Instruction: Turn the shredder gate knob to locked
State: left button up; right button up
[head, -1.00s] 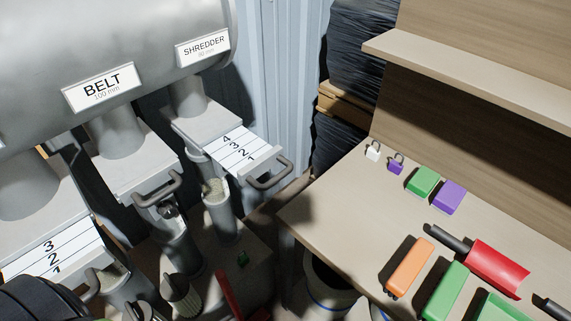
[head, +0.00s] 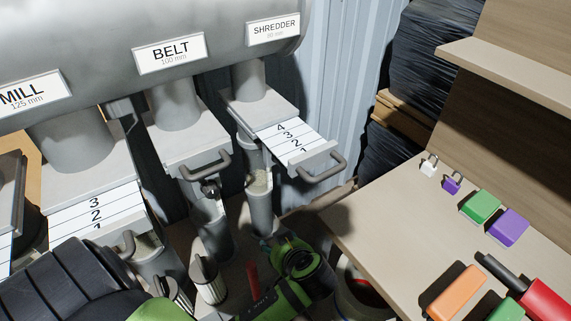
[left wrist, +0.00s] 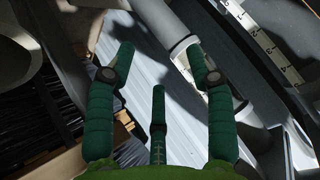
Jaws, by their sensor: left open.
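The shredder gate (head: 292,142) is the far one under the grey duct, below the SHREDDER label (head: 274,29). Its numbered slide plate sticks out, with a dark handle (head: 322,166) at its end. I cannot pick out its knob in either view. My left gripper (head: 284,251) is low in the head view, below the shredder gate and apart from its handle; its fingers are hard to make out there. In the left wrist view my left gripper (left wrist: 160,62) has its green fingers spread, with nothing between them. A numbered plate (left wrist: 262,42) lies beyond them. My right gripper is not in view.
The belt gate (head: 185,145) and mill gate (head: 90,195) stand to the left, with handles sticking out. A workbench (head: 375,220) at right carries padlocks, coloured blocks and a red tool. A corrugated wall (head: 335,75) and black wrapped stacks are behind.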

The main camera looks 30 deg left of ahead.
pick_arm(q)
jog(key=w+d+r+n+t+y, duration=0.1)
jog(key=w+r+n+y, duration=0.35)
jog(key=r, duration=0.35)
jog(key=w+r+n+t+y, duration=0.1)
jog(key=w+r+n+y, duration=0.35)
jog(key=r, duration=0.35)
jog(key=p+x, duration=0.2)
jog(key=x, duration=0.4)
jog(key=shift+a+n+h+p, duration=0.3)
jog(key=shift+a+p, duration=0.05)
jog(key=shift+a, duration=0.05)
jog(key=shift+s+f, duration=0.1)
jog(key=shift+c, duration=0.4)
grip_shut()
